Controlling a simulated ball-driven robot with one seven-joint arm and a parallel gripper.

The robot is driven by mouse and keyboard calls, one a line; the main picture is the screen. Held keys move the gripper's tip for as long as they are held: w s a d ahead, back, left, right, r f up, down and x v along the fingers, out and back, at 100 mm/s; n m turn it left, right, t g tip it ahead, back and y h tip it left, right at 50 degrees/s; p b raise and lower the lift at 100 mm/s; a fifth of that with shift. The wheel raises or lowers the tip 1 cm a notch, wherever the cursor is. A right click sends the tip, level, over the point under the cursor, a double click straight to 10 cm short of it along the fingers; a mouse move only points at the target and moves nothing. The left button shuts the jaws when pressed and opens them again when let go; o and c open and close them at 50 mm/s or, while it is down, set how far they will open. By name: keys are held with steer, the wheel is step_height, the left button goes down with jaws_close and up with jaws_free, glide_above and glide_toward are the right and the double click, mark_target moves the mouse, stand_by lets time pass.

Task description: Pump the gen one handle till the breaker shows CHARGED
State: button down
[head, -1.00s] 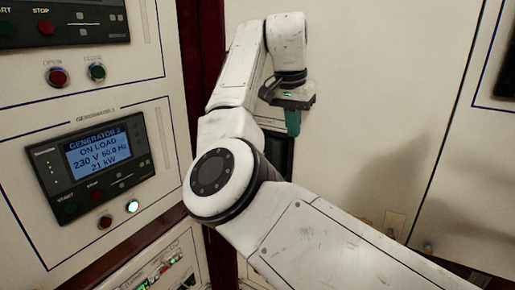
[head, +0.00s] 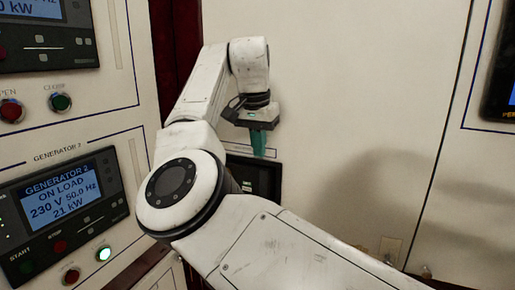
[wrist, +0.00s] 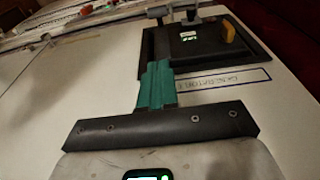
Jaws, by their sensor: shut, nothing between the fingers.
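The breaker (wrist: 157,50) shows in the wrist view as a black-framed unit in a pale panel, with a small lit mark (wrist: 188,35), too small to read. A yellow-orange lever (wrist: 233,33) stands at its right and a grey bar-like part (wrist: 180,10) at its far edge; I cannot tell which is the pump handle. In the head view the dark breaker (head: 262,178) is partly hidden behind my arm. My gripper (head: 258,153) is shut and empty, its teal fingers pointing down near the breaker's top. In the wrist view the fingertips (wrist: 157,68) overlap the frame's near edge; contact is unclear.
A label plate (wrist: 222,82) reading GENERATOR sits by the breaker. The Generator 2 panel (head: 60,200) at left reads ON LOAD, 230 V, 50.0 Hz, 21 kW. A blank pale panel (head: 360,100) lies right of my arm; another dark display (head: 500,75) is at far right.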

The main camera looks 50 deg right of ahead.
mark_target(259, 178)
steer(key=f, duration=0.4)
steer(key=d+f, duration=0.1)
steer(key=f, duration=0.1)
steer(key=shift+w+d+f, duration=0.1)
steer(key=shift+w+f, duration=0.1)
steer(key=shift+f, duration=0.2)
steer(key=shift+s+a+f+p, duration=0.1)
steer(key=shift+a+f+p, duration=0.1)
steer(key=shift+a+f, duration=0.25)
steer(key=shift+s+a+f+p, duration=0.1)
steer(key=shift+a+f+p, duration=0.1)
steer(key=shift+f, duration=0.4)
steer(key=shift+s+a+f, duration=0.2)
steer(key=shift+a+f, duration=0.15)
steer(key=shift+f, duration=0.35)
steer(key=s+a+f+t+h+b, duration=0.1)
steer(key=a+f+t+h+b, duration=0.1)
steer(key=a+f+h+b, duration=0.3)
steer(key=shift+s+t+h+b, duration=0.35)
steer(key=shift+h+b, duration=0.45)
steer(key=shift+h, duration=0.3)
steer(key=shift+s+r, duration=0.1)
steer(key=shift+r, duration=0.05)
